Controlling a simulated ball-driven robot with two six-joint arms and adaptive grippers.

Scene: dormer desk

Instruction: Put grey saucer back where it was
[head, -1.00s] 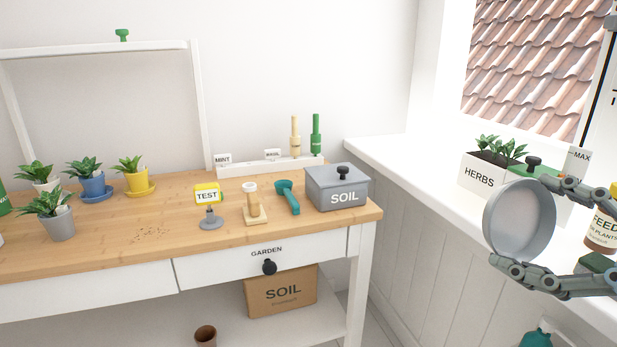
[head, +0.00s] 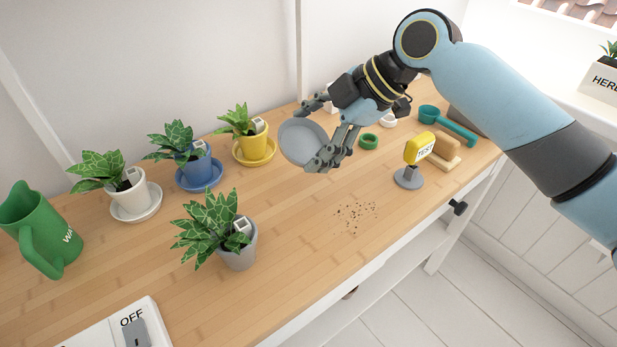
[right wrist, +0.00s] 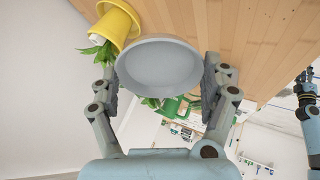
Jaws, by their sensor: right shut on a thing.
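The grey saucer (head: 300,145) is held in my right gripper (head: 318,135) above the desk, steeply tilted, to the right of the yellow pot. In the right wrist view the saucer (right wrist: 158,68) sits between both fingers, which grip it by opposite sides of its rim. The grey pot (head: 240,254) with a leafy plant stands directly on the wood near the front, with no saucer visible under it. Part of my left arm with its gripper (right wrist: 304,84) shows at the right edge of the right wrist view, too small to tell its jaws.
A yellow pot (head: 251,141), a blue pot (head: 196,165) and a white pot (head: 132,192) stand on matching saucers along the back. A green watering can (head: 42,232) is at left.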

